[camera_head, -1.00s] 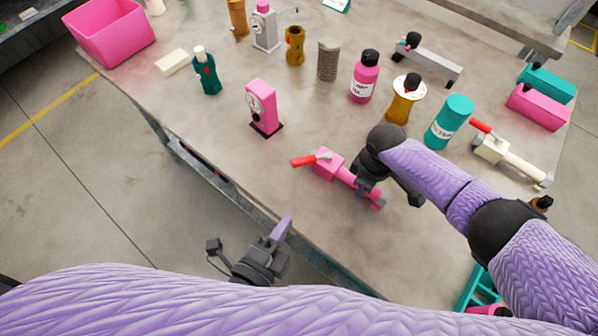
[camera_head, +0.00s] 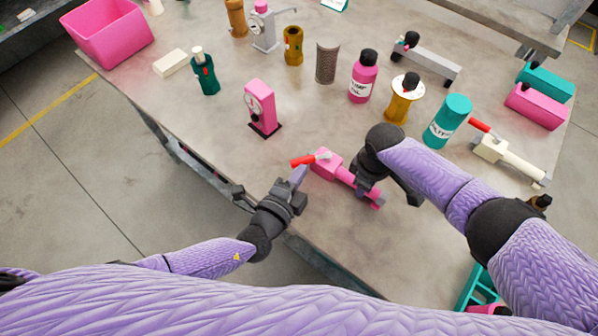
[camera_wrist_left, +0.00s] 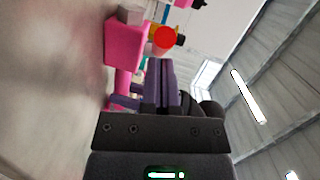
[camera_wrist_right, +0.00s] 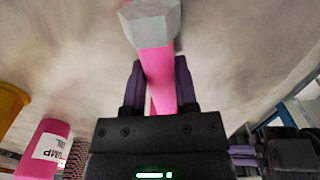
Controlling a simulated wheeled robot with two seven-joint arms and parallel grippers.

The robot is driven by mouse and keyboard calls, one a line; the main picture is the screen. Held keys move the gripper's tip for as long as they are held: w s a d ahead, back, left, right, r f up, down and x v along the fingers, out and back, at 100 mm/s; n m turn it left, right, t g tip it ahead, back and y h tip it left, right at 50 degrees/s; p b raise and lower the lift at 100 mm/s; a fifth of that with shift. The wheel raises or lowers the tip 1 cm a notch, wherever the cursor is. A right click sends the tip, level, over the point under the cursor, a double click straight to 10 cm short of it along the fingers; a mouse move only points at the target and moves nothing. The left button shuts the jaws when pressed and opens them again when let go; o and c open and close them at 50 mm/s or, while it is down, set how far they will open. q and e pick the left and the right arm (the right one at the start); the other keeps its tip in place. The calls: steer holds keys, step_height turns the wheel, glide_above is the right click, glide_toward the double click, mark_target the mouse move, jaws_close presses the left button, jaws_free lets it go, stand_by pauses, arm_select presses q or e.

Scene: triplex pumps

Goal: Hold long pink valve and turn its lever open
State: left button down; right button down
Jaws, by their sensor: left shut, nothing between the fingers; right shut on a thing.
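The long pink valve (camera_head: 327,166) lies on the table near its front edge. Its red lever (camera_head: 302,160) points left from the pink body. My right gripper (camera_head: 365,188) is shut on the valve's pink pipe, with purple fingers on both sides of it in the right wrist view (camera_wrist_right: 158,85). My left gripper (camera_head: 299,176) is shut and empty, with its fingertips close to the lever at the table edge. In the left wrist view, the red lever end (camera_wrist_left: 165,38) appears just beyond the closed fingers (camera_wrist_left: 160,85). I cannot tell whether they touch.
A pink gauge block (camera_head: 261,106) stands behind the valve. A pink bottle (camera_head: 363,78), a gold part (camera_head: 401,100) and a teal cylinder (camera_head: 447,121) stand further back. A cream valve with a red lever (camera_head: 508,158) lies right.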

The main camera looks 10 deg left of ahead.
mark_target(289, 163)
arm_select(q)
steer(key=shift+w+a, duration=0.85)
steer(key=shift+w, duration=0.15)
steer(key=shift+w+a, duration=0.3)
steer(key=shift+w, duration=0.3)
steer(key=shift+w+a, duration=0.25)
steer(key=shift+w, duration=1.7)
